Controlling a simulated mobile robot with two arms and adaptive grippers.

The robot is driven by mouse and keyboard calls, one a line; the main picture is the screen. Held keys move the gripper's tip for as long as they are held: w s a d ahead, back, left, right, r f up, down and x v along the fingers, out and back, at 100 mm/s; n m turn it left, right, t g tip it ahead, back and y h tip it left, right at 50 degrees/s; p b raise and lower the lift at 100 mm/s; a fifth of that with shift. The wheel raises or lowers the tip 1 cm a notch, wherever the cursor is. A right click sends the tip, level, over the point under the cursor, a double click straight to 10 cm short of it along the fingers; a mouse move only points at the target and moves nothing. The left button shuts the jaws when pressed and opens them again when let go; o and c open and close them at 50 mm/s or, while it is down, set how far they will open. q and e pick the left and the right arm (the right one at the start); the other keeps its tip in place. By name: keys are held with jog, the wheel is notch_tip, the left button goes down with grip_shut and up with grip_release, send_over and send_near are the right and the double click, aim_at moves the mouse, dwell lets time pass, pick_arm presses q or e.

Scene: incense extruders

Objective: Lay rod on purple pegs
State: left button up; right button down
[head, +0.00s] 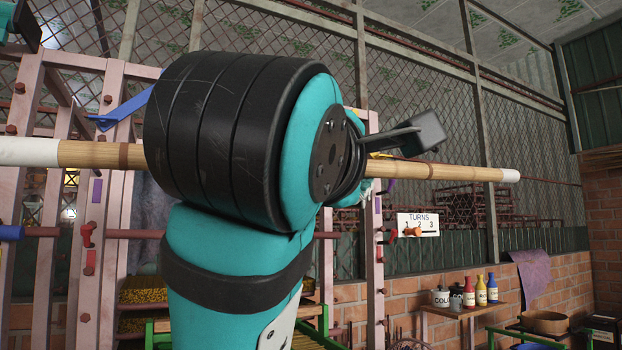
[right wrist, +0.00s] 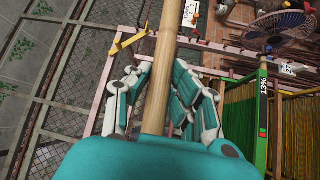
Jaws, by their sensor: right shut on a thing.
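The bamboo rod (head: 440,171) with white ends runs almost level across the head view, behind my right arm, in front of the pink rack (head: 112,120). My right gripper, largely hidden by the arm there, is shut around the rod (right wrist: 160,70) in the right wrist view (right wrist: 160,112). A purple patch (head: 97,190) marks the left rack post, below the rod. A small purple piece (head: 390,184) shows by the right post, close under the rod; whether it is a peg is unclear. A teal and black fragment shows at the top left; no left gripper fingers are visible.
Red pegs (head: 88,235) and a blue peg (head: 120,112) are on the left post. A TURNS sign (head: 418,224) hangs right of the rack. Bottles (head: 481,291) stand on a shelf. A fan (right wrist: 280,30) is at right.

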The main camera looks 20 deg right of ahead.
aim_at(384, 162)
jog(key=shift+s+b, duration=0.6)
jog(key=shift+s, duration=1.75)
pick_arm(q)
jog(key=shift+f, duration=0.7)
